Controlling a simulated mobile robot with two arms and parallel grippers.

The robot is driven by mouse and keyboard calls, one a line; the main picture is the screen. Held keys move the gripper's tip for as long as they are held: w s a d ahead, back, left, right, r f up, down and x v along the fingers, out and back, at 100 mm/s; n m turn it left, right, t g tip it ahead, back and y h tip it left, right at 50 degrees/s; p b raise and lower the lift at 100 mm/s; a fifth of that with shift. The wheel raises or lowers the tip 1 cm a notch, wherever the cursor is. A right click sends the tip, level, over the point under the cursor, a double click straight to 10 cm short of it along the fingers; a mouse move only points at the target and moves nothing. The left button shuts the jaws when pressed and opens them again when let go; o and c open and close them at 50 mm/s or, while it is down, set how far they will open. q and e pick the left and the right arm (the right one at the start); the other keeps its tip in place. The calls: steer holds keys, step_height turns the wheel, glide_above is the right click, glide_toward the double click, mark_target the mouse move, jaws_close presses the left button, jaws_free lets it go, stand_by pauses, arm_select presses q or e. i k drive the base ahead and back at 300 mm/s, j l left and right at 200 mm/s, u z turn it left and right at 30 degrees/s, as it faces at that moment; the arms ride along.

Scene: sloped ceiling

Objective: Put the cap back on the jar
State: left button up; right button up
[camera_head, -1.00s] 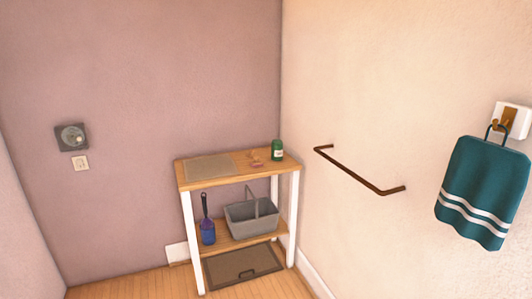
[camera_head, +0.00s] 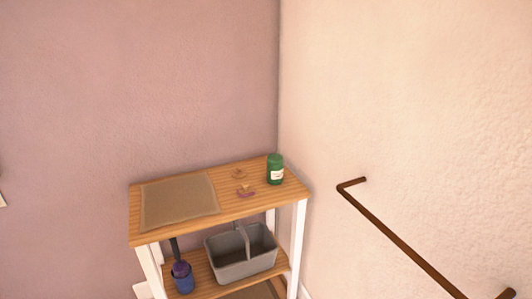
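A green jar (camera_head: 275,169) with a pale label stands upright at the right rear of the wooden shelf top, close to the wall corner. Neither of my grippers shows in the head view.
The shelf unit (camera_head: 172,230) stands in the corner with a tan mat (camera_head: 180,200) on its left. Below are a grey basket (camera_head: 240,252) and a blue bottle-like item (camera_head: 182,276). A brown rail (camera_head: 400,243) sticks out from the right wall.

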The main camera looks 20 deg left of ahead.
mark_target(275, 162)
steer(key=i+j+z, duration=0.15)
steer(key=i+j, duration=0.2)
steer(key=i, duration=0.15)
steer(key=i+j+z, duration=0.2)
steer(key=i+j, duration=0.2)
steer(key=i, duration=0.15)
